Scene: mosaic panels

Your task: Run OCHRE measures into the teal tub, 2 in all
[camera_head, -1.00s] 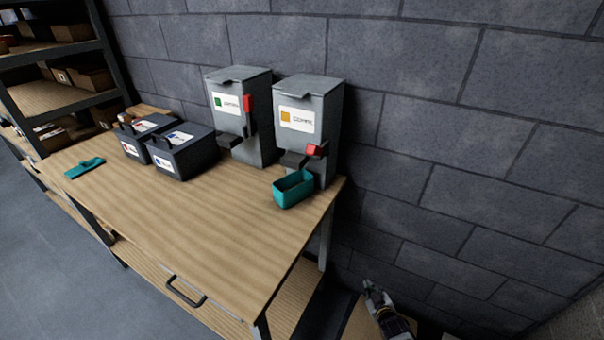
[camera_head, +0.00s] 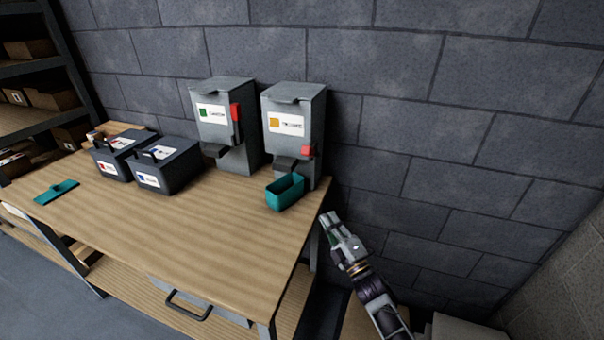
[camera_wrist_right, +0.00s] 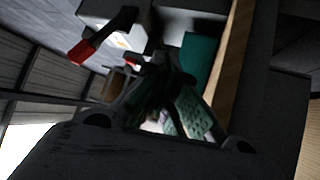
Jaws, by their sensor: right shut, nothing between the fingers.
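The ochre dispenser (camera_head: 296,112) is a grey box with an ochre square on its label and a red-tipped lever (camera_head: 307,150) low on its right side. It stands at the right end of the table against the wall. The teal tub (camera_head: 285,193) stands on the table below its spout and also shows in the right wrist view (camera_wrist_right: 199,60). My right gripper (camera_head: 331,222) is shut and empty, just off the table's right edge, to the right of and below the tub in the picture. A red-tipped lever (camera_wrist_right: 88,48) shows ahead of it in the wrist view. My left gripper is out of view.
A second grey dispenser (camera_head: 221,140) with a green label and red lever stands to the left. Two dark lidded bins (camera_head: 160,172) and a flat teal tool (camera_head: 57,191) are further left. The wooden table (camera_head: 185,235) is clear in front.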

